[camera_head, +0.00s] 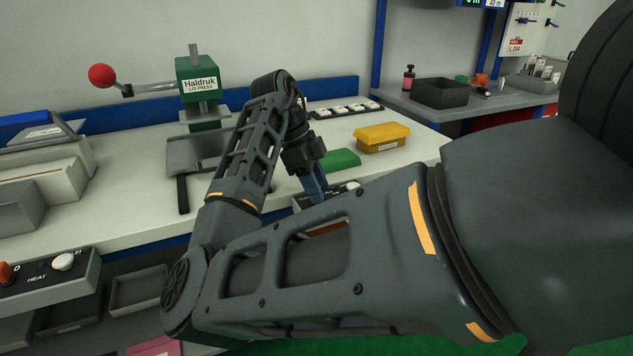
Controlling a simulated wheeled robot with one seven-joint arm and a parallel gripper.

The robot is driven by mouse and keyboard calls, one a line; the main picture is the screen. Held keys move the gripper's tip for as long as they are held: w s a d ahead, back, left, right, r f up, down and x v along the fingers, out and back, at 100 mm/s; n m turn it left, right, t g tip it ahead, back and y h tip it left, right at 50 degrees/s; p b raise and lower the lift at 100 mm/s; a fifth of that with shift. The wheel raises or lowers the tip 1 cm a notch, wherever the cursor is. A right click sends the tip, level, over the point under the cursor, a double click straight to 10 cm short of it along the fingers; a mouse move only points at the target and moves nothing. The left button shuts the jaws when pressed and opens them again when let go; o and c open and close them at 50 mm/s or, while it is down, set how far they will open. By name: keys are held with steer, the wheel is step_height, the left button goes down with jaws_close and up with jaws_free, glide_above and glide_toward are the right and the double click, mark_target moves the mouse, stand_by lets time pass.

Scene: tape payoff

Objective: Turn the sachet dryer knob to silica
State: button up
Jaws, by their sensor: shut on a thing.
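My gripper (316,188) has blue fingers and points down at a dark control panel (301,202) on the front edge of the bench. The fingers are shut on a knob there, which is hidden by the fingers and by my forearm. A white knob (353,185) shows on the same panel, just right of the fingers. My arm covers most of the panel, so its lettering and the knob's setting cannot be read.
A green lid press (197,78) with a red-ball lever stands behind my arm. A yellow box (382,137) and a green pad (341,159) lie near the gripper. A HEAT panel (45,280) is at the left front. The bench top (130,205) left of my arm is partly clear.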

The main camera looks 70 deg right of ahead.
steer(key=shift+m+y, duration=0.4)
steer(key=shift+m, duration=0.4)
steer(key=o, duration=1.1)
steer(key=shift+c, duration=0.2)
steer(key=p+v, duration=0.1)
steer(key=v, duration=0.6)
steer(key=shift+r, duration=0.4)
steer(key=shift+w, duration=0.1)
